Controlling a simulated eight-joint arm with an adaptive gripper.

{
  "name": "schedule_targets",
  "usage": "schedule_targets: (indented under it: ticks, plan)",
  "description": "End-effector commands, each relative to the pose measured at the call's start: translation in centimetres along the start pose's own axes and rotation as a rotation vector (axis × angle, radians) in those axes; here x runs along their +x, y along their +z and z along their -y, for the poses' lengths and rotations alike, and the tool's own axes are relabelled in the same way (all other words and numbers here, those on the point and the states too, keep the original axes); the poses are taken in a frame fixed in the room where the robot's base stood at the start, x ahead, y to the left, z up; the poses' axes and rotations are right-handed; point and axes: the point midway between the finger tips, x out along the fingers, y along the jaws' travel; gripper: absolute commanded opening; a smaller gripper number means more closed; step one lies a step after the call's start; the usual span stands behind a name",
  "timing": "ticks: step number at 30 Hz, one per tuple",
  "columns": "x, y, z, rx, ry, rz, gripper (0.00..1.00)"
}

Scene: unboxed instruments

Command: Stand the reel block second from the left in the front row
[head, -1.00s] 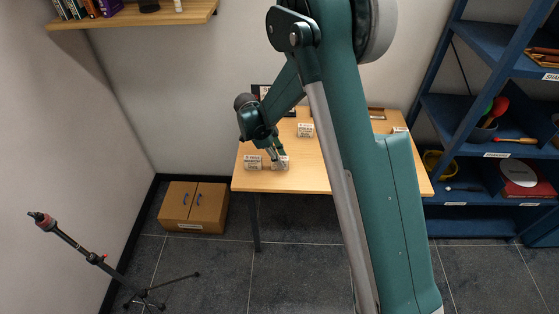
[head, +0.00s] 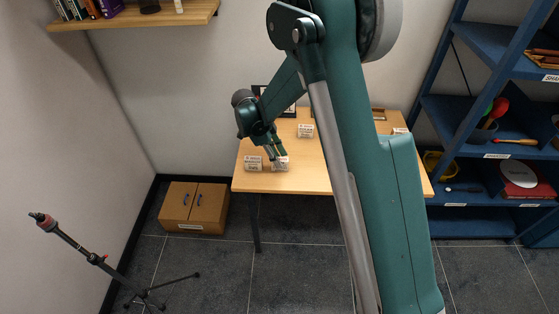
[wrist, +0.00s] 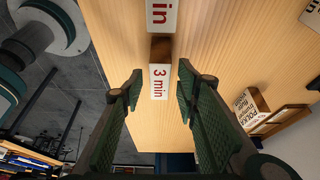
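A white-faced wooden block (head: 281,164) stands near the table's front edge, just right of another labelled block (head: 253,163). My gripper (head: 279,153) is just above the right one of these two. In the wrist view, my gripper (wrist: 159,88) is open, with a finger to each side of a block (wrist: 159,82) reading "3 min" and clear gaps beside it. A second block (wrist: 162,14), reading "in", is in line with it at the top edge. I cannot read the name "reel" on any block, so I cannot tell which it is.
Another labelled block (head: 305,130) stands farther back on the table (head: 310,178), and one (head: 400,130) at the right. In the wrist view, a block marked "POLKA" (wrist: 246,110) is by a wooden-edged item (wrist: 280,120). My arm hides the table's middle.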

Motion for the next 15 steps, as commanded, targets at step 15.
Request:
schedule_targets:
  ticks: [15]
  plan:
    - [-8.1,0.0,0.0,-0.001,0.000,0.000,0.31]
